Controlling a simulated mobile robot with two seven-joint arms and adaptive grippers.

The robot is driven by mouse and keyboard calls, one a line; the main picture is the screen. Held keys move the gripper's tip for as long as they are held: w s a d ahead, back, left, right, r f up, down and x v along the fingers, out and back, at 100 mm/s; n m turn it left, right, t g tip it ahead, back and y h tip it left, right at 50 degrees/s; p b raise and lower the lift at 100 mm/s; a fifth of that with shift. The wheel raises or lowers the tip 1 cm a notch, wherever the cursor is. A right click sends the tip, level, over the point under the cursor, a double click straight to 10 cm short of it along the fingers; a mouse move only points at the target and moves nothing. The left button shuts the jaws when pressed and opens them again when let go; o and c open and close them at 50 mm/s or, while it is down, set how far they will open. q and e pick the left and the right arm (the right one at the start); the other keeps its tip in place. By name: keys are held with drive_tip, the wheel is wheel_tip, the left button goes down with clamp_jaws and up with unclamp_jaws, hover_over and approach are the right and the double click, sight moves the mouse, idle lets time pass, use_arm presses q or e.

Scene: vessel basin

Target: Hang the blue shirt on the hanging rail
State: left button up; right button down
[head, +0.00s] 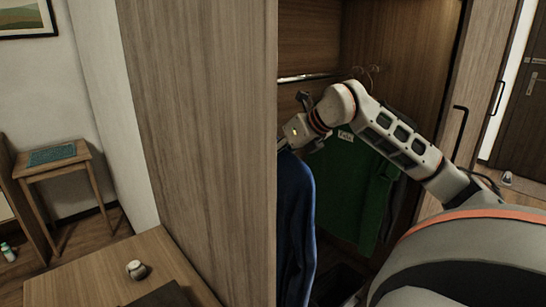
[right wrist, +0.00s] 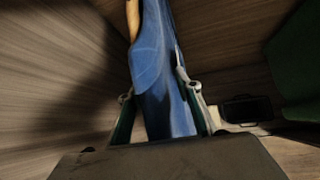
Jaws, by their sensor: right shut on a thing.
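The blue shirt (head: 297,225) hangs below my right gripper inside the wardrobe, partly hidden by the wardrobe's side panel. In the right wrist view the blue shirt (right wrist: 158,70) runs between the two fingers of my right gripper (right wrist: 157,88), which is shut on it. A light wooden hanger part (right wrist: 132,18) shows at the shirt's edge. The hanging rail (head: 303,78) is a thin bright bar behind and above my right wrist. Whether the hanger's hook touches the rail is hidden. My left gripper is in neither view.
A green shirt (head: 358,190) hangs in the wardrobe right of the blue one, with hanger hooks (head: 373,70) above it. The wardrobe side panel (head: 205,130) blocks the left. A wooden surface (head: 120,265) at front left holds a small round object (head: 136,269).

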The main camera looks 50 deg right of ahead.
drive_tip(key=c, duration=1.4)
unclamp_jaws()
drive_tip(key=shift+r, duration=0.1)
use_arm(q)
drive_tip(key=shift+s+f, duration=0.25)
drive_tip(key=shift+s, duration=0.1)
use_arm(e)
drive_tip(key=shift+o, duration=0.2)
drive_tip(key=v, duration=1.2)
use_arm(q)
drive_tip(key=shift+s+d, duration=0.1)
use_arm(e)
drive_tip(key=shift+s, duration=0.15)
